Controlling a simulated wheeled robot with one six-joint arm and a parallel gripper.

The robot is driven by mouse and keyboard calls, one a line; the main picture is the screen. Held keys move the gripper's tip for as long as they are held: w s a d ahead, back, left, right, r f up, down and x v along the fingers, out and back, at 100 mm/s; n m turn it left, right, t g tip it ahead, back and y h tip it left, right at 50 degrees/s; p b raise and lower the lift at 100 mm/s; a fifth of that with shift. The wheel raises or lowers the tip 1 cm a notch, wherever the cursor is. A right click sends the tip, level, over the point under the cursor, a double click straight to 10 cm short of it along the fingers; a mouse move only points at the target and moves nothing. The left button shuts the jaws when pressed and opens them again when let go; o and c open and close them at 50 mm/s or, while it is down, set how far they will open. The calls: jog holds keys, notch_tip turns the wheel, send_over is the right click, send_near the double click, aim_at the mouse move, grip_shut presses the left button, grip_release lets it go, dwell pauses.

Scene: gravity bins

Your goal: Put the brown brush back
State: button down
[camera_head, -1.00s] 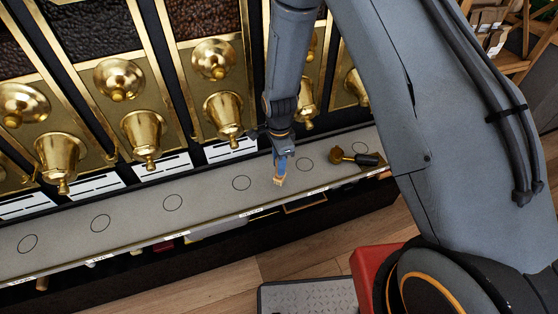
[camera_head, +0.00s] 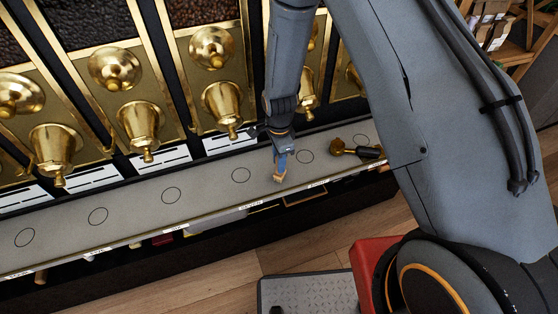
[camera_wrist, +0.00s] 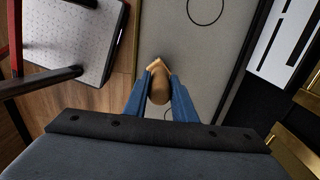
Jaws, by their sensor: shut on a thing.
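My gripper (camera_head: 280,172) reaches down over the grey shelf ledge, near its front edge, between two drawn circles. In the wrist view its two blue fingers (camera_wrist: 160,90) are shut on a brown, rounded thing, which I take to be the brown brush (camera_wrist: 159,88). Only its brown end shows between the fingers; the rest is hidden, and I cannot tell whether it touches the ledge. In the head view only a small tan bit (camera_head: 279,178) shows at the fingertips.
Several brass bell-shaped dispensers (camera_head: 141,122) hang above the ledge (camera_head: 205,188), which bears a row of drawn circles. A dark lower space with items lies below the ledge.

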jog(key=shift+f, duration=0.35)
jog(key=c, duration=1.4)
grip_release()
jog(key=shift+r+b, duration=1.05)
jog(key=shift+r, duration=2.85)
